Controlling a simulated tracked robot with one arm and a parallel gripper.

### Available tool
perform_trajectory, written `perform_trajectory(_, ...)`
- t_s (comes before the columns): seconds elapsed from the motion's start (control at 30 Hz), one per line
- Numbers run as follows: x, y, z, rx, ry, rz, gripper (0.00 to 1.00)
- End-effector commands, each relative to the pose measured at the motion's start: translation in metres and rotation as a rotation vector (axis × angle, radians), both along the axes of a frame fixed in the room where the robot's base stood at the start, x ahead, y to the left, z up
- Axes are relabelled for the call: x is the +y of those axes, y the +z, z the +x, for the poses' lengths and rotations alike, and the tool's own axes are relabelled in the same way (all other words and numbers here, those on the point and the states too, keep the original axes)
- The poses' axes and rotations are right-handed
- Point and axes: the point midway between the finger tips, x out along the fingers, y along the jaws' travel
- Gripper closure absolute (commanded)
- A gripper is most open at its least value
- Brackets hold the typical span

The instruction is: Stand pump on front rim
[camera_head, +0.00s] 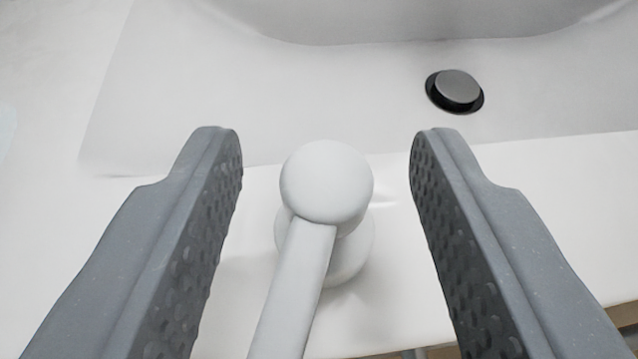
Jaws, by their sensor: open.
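The white pump (326,182) stands upright on the white front rim (400,270) of a sink. I see it from above, with its round head on top and its long spout pointing toward the bottom of the picture. My gripper (326,150) is open, with one grey textured finger on each side of the pump. There is a clear gap between the pump and each finger. The lower body of the pump is mostly hidden under its head and spout.
The sink basin (270,90) lies beyond the rim, with a dark round drain (456,91) at the upper right. The rim's edge drops off at the lower right. The rim is bare to the left and right of the pump.

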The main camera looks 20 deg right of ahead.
Motion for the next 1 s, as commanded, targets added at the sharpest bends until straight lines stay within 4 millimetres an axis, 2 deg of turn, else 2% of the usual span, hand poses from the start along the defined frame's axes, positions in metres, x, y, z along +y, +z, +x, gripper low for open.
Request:
perform_trajectory(0.4, 0.021, 0.026, -0.057, 0.001, -0.002, 0.001, 0.56)
perform_trajectory(0.6, 0.028, 0.036, -0.077, -0.002, -0.002, -0.001, 0.56)
perform_trajectory(1.0, 0.033, 0.038, -0.087, 0.001, -0.001, 0.000, 0.56)
